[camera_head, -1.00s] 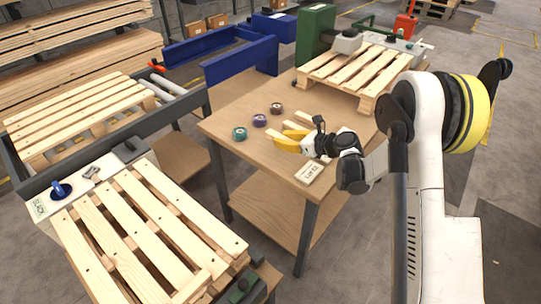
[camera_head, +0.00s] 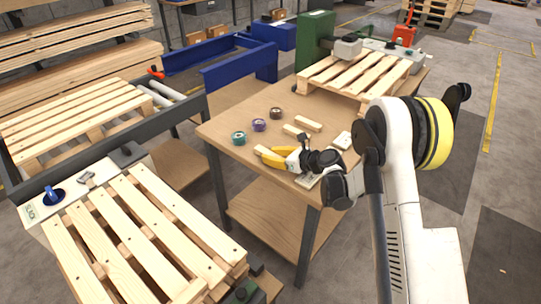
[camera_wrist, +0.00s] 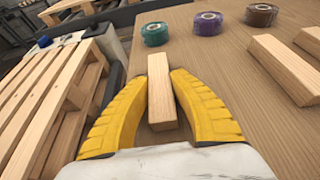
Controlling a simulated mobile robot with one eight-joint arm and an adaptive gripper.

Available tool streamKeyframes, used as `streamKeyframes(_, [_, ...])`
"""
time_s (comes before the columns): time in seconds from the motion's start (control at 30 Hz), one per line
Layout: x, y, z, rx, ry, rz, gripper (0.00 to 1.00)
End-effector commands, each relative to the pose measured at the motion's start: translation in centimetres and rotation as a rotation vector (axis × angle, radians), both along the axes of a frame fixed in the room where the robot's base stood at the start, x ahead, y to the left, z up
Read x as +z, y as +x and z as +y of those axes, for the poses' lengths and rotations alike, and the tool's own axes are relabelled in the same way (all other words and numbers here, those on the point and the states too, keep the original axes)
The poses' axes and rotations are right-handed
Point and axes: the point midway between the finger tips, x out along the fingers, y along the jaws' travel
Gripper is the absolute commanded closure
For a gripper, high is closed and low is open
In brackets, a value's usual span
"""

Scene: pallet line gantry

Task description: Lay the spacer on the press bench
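A pale wooden spacer (camera_wrist: 163,92) lies between the yellow fingers of my gripper (camera_wrist: 162,82) in the wrist view. The fingers close on its sides, and its far end sticks out past the tips. In the head view my gripper (camera_head: 268,155) is low over the near part of the wooden bench (camera_head: 225,123). I cannot tell whether the spacer touches the bench top. Two similar wooden blocks, one (camera_head: 308,123) behind the other (camera_head: 294,131), lie on the bench beyond my gripper. A green machine (camera_head: 316,38) stands at the bench's far end.
Teal (camera_head: 238,138), purple (camera_head: 259,125) and brown (camera_head: 276,113) tape rolls stand left of the blocks. A slatted pallet (camera_head: 355,72) fills the bench's far end. Another pallet (camera_head: 140,240) stands front left, across a gap. Bare bench top lies around the rolls.

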Motion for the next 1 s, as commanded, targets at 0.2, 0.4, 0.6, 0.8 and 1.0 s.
streamKeyframes(0.2, [0.0,0.0,0.0,0.000,0.000,0.000,0.57])
streamKeyframes(0.4, [0.4,0.0,0.0,0.000,0.000,0.000,0.57])
streamKeyframes(0.6, [1.9,-1.8,-2.4,-0.003,0.001,-0.001,0.57])
streamKeyframes(0.8, [3.6,-4.4,-5.8,-0.004,0.000,0.000,0.57])
streamKeyframes(1.0, [4.7,-6.3,-8.1,-0.001,0.000,0.000,0.57])
